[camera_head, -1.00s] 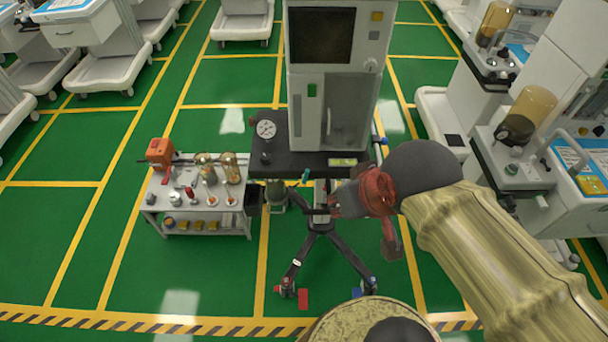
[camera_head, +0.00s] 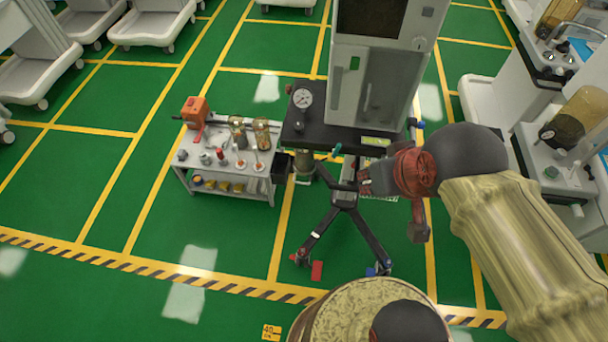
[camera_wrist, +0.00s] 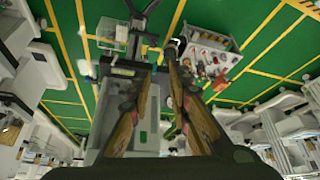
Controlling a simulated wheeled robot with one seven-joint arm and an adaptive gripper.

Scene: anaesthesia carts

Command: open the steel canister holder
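The anaesthesia machine (camera_head: 381,70) stands on a black shelf over a dark-legged stand. A small greyish-green canister (camera_head: 303,163) hangs under the shelf's left end, between the stand and the grey cart. I take it to be in the steel canister holder, but it is too small to tell the holder's parts or whether it is open. My gripper (camera_wrist: 158,75) is open and empty in the wrist view, its two fingers apart with the machine behind them. In the head view my gripper end is in front of the shelf, right of the canister; my arm hides the area behind it.
A grey cart (camera_head: 228,187) with flasks, small tools and an orange device (camera_head: 195,110) stands left of the machine. A pressure gauge (camera_head: 303,98) sits on the shelf. Splayed stand legs (camera_head: 320,228) reach forward. Green floor is open at front left; more machines stand at right.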

